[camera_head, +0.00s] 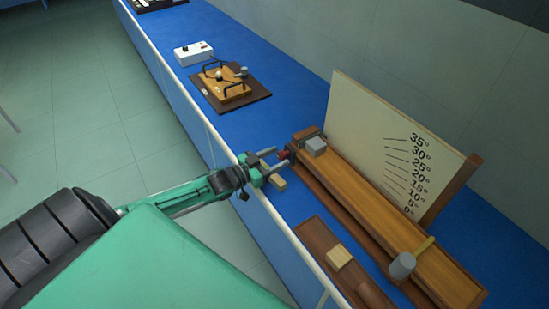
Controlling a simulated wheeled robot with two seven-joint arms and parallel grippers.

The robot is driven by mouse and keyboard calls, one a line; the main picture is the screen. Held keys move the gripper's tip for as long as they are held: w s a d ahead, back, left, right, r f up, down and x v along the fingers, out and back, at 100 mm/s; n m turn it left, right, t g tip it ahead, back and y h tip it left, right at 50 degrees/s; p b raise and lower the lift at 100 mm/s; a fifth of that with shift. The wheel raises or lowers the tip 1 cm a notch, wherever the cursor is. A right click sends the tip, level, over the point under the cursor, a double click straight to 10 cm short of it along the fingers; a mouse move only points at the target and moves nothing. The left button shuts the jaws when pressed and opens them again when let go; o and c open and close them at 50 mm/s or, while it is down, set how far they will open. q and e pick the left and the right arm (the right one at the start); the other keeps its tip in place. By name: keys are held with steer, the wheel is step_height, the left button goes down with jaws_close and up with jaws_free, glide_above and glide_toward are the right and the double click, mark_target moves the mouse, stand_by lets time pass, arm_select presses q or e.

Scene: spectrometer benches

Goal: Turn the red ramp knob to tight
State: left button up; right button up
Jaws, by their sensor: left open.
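The red ramp knob (283,155) sticks out at the far left end of the wooden ramp (365,208), low on its near side. It is small and partly hidden by my fingers. My left gripper (275,159) is open, with its fingertips pointing at the knob and very close to it, one finger to each side. I cannot tell if they touch it. A cream board (385,150) with angle marks from 0 to 35 degrees stands behind the ramp. My right gripper is not in view.
A grey block (316,145) sits at the ramp's far end, a grey cylinder (402,265) at its near end. A brown tray (318,240) with a wooden block (339,257) lies in front. Other apparatus (230,87) stands farther back on the blue bench (290,98).

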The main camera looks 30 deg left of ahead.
arm_select(q)
steer(key=c, duration=1)
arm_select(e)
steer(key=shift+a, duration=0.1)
arm_select(q)
steer(key=shift+o, duration=0.2)
steer(key=shift+m, duration=0.4)
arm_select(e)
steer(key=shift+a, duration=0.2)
arm_select(q)
steer(key=m, duration=0.8)
steer(key=shift+d+f+b, duration=0.1)
steer(key=shift+b, duration=0.3)
steer(key=m+b, duration=0.1)
steer(key=m, duration=0.5)
steer(key=shift+f+b, duration=0.15)
steer(key=shift+b, duration=0.25)
steer(key=m+b, duration=0.2)
steer(key=m, duration=0.2)
steer(key=shift+m, duration=0.4)
steer(key=shift+s+m+b, duration=0.1)
steer(key=shift+m+b, duration=0.35)
steer(key=shift+m, duration=0.55)
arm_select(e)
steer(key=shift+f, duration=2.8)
arm_select(q)
steer(key=shift+d, duration=0.1)
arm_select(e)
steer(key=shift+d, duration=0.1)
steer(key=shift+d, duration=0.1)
